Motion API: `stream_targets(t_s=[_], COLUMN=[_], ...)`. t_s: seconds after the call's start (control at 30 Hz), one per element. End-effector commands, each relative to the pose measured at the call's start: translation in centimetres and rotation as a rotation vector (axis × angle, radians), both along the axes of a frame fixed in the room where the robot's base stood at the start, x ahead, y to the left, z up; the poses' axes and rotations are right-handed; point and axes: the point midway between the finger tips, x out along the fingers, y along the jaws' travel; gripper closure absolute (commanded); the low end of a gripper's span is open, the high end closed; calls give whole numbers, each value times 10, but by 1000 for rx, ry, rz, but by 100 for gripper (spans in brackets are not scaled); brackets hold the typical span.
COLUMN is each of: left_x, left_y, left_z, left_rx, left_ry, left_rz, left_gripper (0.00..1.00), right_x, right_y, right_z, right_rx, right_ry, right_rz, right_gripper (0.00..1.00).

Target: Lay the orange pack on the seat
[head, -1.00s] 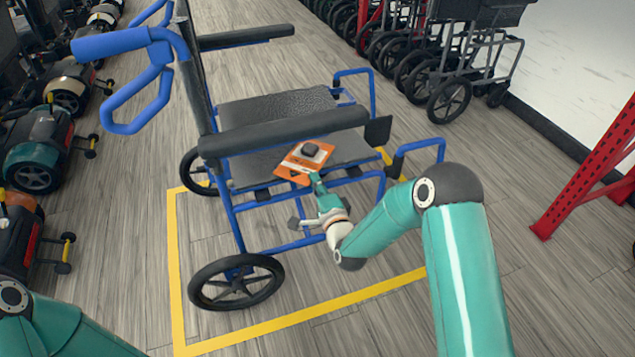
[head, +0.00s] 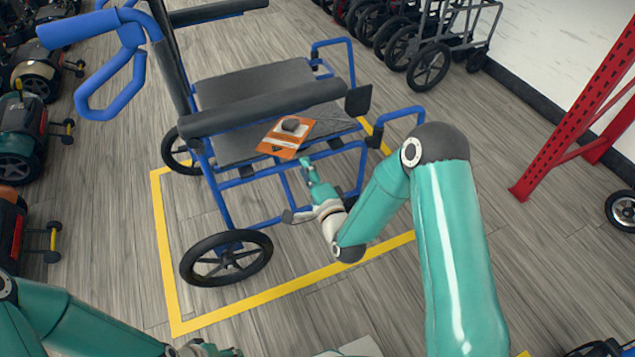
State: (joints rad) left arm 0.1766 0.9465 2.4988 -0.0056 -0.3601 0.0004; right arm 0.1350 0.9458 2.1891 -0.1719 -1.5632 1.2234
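The orange pack (head: 271,148), with a white part and a dark block on top, lies flat on the black seat (head: 233,147) of the blue-framed wheelchair, near the seat's edge on my side. It is just below the padded armrest (head: 262,107) in the picture. My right gripper (head: 306,164) is just below the pack, outside the seat edge, with a small gap between them. Its fingers show almost edge-on, so their opening is unclear. My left gripper (head: 208,349) is at the bottom edge, partly cut off, away from the chair.
The wheelchair stands inside a yellow floor outline (head: 167,265). Its armrest and blue frame tubes (head: 240,181) are close to my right gripper. Scooters (head: 20,135) line the left side. A red upright (head: 575,125) stands at the right. The floor below the chair is clear.

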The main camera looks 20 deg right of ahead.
Motion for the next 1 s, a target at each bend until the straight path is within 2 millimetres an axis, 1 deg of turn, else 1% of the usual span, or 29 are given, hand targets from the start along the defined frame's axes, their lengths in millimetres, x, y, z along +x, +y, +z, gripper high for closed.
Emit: stream_targets(t_s=[0.03, 0.2, 0.37, 0.47, 0.57, 0.67, 0.7, 0.77, 0.8, 0.87, 0.9, 1.0], left_x=[0, 0, 0, 0, 0, 0, 0, 0, 0, 0, 0, 0], left_y=[0, 0, 0, 0, 0, 0, 0, 0, 0, 0, 0, 0], left_z=[3, 5, 6, 6, 6, 6, 6, 6, 6, 6, 6, 6], left_rx=[0, 0, 0, 0, 0, 0, 0, 0, 0, 0, 0, 0], left_ry=[0, 0, 0, 0, 0, 0, 0, 0, 0, 0, 0, 0], left_rz=[0, 0, 0, 0, 0, 0, 0, 0, 0, 0, 0, 0], left_gripper=[56, 56, 56, 56, 56, 56, 56, 56, 56, 56, 56, 56], right_x=[-12, -41, -56, -61, -69, -88, -100, -124, -142, -172, -193, -239], right_y=[-1, -2, -2, 2, 10, 22, 28, 36, 41, 49, 53, 61], right_z=[0, -1, -2, -14, -43, -86, -105, -132, -149, -169, -180, -195], right_rx=[0, 0, -7, -52, -162, -327, -402, -511, -577, -666, -716, -801], right_ry=[5, 3, 8, 60, 187, 377, 460, 586, 664, 766, 825, 927], right_rz=[1, 0, 3, 18, 65, 168, 228, 338, 422, 559, 653, 875], right_gripper=[69, 69, 69, 69, 69, 69, 69, 69, 69, 69, 69, 69])
